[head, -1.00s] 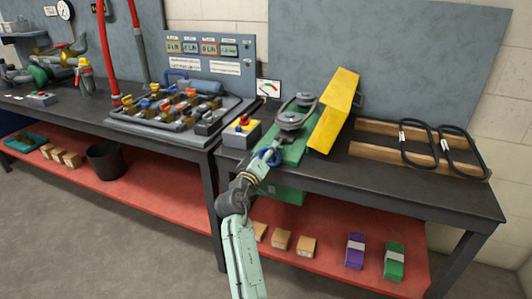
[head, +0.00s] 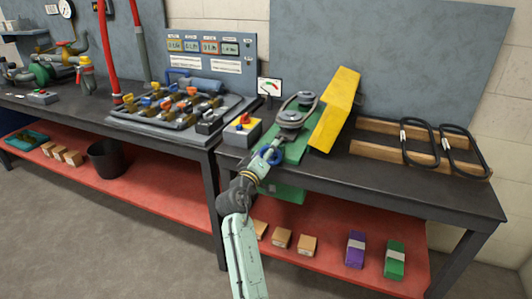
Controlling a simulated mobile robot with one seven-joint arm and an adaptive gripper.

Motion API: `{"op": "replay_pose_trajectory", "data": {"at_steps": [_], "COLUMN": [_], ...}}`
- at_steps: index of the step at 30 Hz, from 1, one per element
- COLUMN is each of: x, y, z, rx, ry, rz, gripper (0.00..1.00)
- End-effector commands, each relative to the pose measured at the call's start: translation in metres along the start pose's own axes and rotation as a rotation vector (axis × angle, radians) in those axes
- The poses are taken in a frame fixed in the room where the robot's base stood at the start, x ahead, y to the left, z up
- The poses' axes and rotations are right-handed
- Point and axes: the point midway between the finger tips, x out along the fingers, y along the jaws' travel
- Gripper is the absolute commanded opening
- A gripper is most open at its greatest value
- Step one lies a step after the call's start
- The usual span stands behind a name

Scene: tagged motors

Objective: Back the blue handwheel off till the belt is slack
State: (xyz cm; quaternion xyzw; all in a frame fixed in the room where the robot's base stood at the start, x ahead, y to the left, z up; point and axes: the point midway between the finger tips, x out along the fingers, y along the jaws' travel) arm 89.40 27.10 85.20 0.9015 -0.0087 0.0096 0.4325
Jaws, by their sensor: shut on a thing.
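The blue handwheel (head: 272,155) is at the front end of the green base (head: 295,149) on the right bench. My gripper (head: 266,160) is at the handwheel and shut on it; my arm comes up from below and the fingertips are small and partly hidden. The belt (head: 299,102) runs around two grey pulleys (head: 290,118) on top of the green base. I cannot tell how tight it is. A small gauge (head: 269,87) with a green and red scale stands behind.
A yellow guard (head: 335,110) stands tilted right of the pulleys. A control box (head: 242,131) with a red button stands left of them. Spare black belts (head: 419,146) lie on a wooden rack (head: 378,155) at right. Valves (head: 178,108) crowd the left bench.

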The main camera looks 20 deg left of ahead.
Motion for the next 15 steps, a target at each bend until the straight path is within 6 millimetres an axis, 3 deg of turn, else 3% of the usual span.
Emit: {"op": "replay_pose_trajectory", "data": {"at_steps": [1, 5, 6, 15], "x": [0.0043, 0.0043, 0.0043, 0.0043], "y": [-0.0016, -0.0016, -0.0016, -0.0019], "z": [0.0282, 0.0282, 0.0282, 0.0281], "rx": [-0.017, -0.017, -0.017, -0.017], "ry": [-0.059, -0.059, -0.059, -0.059], "rz": [0.000, 0.000, 0.000, 0.000], "gripper": [0.34, 0.34, 0.65, 0.83]}}
